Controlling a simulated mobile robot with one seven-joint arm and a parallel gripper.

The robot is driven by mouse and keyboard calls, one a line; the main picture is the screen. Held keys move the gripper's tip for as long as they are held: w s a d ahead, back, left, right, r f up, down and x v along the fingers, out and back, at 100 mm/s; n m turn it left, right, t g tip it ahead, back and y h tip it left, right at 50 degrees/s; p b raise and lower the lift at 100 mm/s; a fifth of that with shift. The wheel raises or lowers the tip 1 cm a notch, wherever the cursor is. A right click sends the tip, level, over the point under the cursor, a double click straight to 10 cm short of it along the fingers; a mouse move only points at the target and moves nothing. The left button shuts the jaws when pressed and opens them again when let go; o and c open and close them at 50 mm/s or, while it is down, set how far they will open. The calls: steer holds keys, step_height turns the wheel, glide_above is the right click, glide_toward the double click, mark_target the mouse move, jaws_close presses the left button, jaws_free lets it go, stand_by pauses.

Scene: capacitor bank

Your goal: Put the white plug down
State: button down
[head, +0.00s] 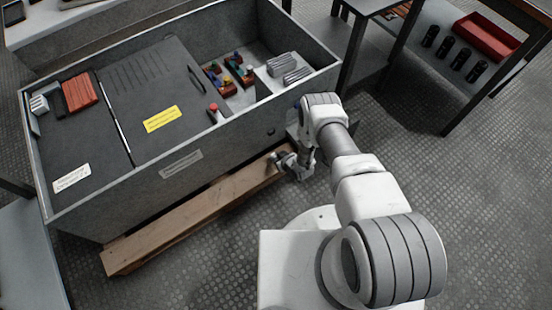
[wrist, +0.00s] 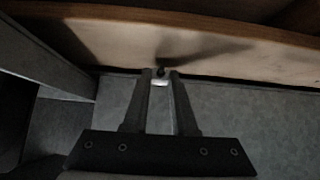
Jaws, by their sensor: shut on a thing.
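My gripper (head: 284,163) is low beside the front wall of the grey cabinet, near the right end of the wooden beam. In the wrist view my gripper (wrist: 160,75) is shut on a small white piece, the white plug (wrist: 160,83), right between its fingertips. A small dark round part sits at the plug's far end. Most of the plug is hidden by the fingers, and I cannot make it out in the head view. I cannot tell whether it touches anything beyond the fingers.
The grey open-topped cabinet (head: 92,218) holds dark panels, a yellow label (head: 161,119) and several small coloured parts. The wooden beam (head: 185,219) lies along its base. A table at the upper right carries a red tray (head: 487,36) and several black cylinders. Patterned floor is clear at right.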

steer(key=shift+f, duration=0.3)
steer(key=shift+f, duration=0.35)
